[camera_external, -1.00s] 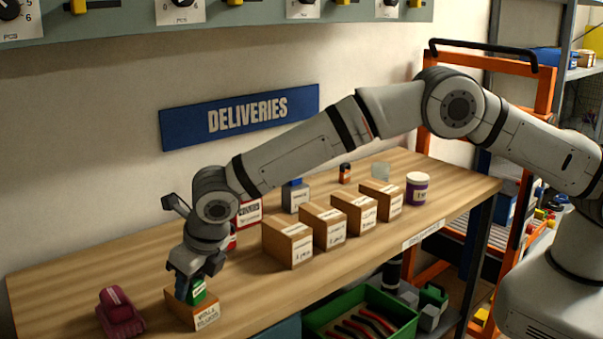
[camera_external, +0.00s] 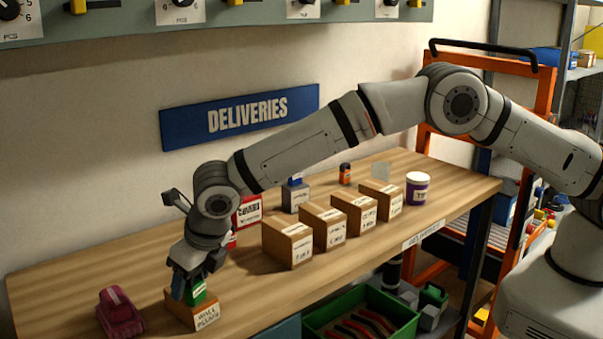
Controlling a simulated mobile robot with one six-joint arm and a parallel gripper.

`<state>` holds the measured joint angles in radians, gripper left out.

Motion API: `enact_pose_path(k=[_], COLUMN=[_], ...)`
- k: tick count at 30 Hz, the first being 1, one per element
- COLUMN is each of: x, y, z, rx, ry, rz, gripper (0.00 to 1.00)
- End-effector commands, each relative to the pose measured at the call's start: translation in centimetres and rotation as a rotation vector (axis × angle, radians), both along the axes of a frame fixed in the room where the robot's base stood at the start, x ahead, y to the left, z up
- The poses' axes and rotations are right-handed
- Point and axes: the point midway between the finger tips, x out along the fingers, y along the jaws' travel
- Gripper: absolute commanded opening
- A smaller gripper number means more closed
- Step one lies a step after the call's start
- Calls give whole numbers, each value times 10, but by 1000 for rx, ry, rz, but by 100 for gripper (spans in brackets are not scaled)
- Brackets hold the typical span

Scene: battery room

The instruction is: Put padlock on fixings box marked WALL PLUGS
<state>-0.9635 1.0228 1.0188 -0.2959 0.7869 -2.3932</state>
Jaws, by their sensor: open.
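The fixings box marked WALL PLUGS (camera_external: 206,318) sits on the wooden bench at the front left, its label facing the camera. A small green block-like item with a white label (camera_external: 198,293), which seems to be the padlock, rests on top of the box. My gripper (camera_external: 184,286) is open, pointing down over the box at the green item's left side. The gripper partly hides the green item, and I cannot tell whether a finger still touches it.
A dark pink object (camera_external: 119,314) stands left of the box. Several labelled cardboard boxes (camera_external: 288,245) stand in a row to the right, with a purple tub (camera_external: 417,189) beyond. A red box (camera_external: 248,210) is behind. A green crate (camera_external: 372,303) is below the bench's front.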

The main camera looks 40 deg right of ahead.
Motion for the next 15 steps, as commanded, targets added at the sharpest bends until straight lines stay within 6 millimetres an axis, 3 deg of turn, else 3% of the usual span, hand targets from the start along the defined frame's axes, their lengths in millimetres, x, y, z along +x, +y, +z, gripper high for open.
enact_pose_path(k=[15], x=[-35], y=[-14], z=[90], rx=[2], ry=[-1], rz=[1], gripper=[58])
